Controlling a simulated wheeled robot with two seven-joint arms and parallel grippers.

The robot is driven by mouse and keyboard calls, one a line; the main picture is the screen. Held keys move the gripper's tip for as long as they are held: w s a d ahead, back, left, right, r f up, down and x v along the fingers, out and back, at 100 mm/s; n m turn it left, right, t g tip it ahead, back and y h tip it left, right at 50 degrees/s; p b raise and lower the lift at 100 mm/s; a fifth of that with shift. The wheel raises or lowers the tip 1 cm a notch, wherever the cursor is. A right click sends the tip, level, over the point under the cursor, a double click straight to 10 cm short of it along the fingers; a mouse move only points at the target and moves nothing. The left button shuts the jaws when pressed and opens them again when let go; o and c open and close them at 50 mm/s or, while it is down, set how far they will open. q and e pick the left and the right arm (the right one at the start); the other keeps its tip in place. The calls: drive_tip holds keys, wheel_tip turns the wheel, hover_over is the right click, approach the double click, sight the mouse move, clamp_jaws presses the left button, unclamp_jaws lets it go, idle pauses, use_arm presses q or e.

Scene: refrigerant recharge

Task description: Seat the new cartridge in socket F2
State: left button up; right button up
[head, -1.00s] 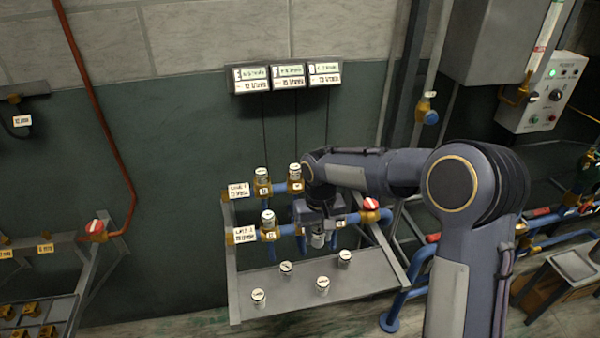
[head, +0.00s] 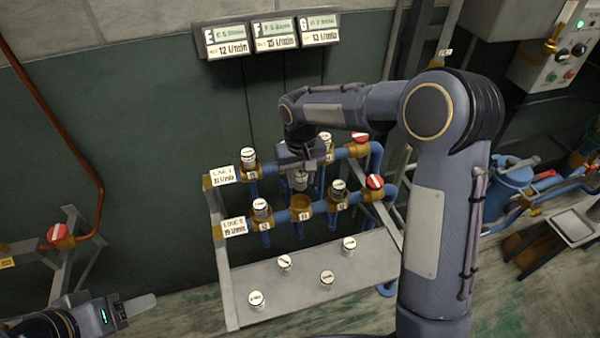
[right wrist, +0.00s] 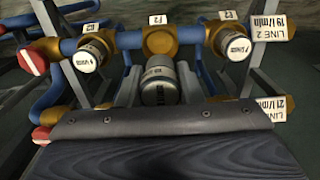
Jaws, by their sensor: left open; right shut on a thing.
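The new cartridge (head: 300,182), a silver-white cylinder, hangs in my right gripper (head: 301,168), which is shut on it. In the head view it is just above an open brass socket (head: 301,206), the middle one on the front pipe. In the right wrist view the cartridge (right wrist: 161,88) is in front of the brass socket (right wrist: 158,42), whose tag seems to read F2. A small gap seems to separate them; contact cannot be told. My left gripper (head: 132,308) is open and empty at the lower left, partly cut off.
Capped cartridges stand in the front-pipe sockets on both sides, left (head: 261,208) and right (head: 338,189). The rear pipe holds more cartridges (head: 249,157). Several loose cartridges stand on the grey shelf (head: 310,295) below. A red-handled valve (head: 374,183) sits right of the sockets.

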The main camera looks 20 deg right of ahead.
drive_tip(key=shift+f+b, duration=1.85)
drive_tip(key=shift+f, duration=0.95)
drive_tip(key=shift+f, duration=0.2)
drive_tip(key=shift+f+b, duration=0.65)
drive_tip(key=shift+f, duration=0.2)
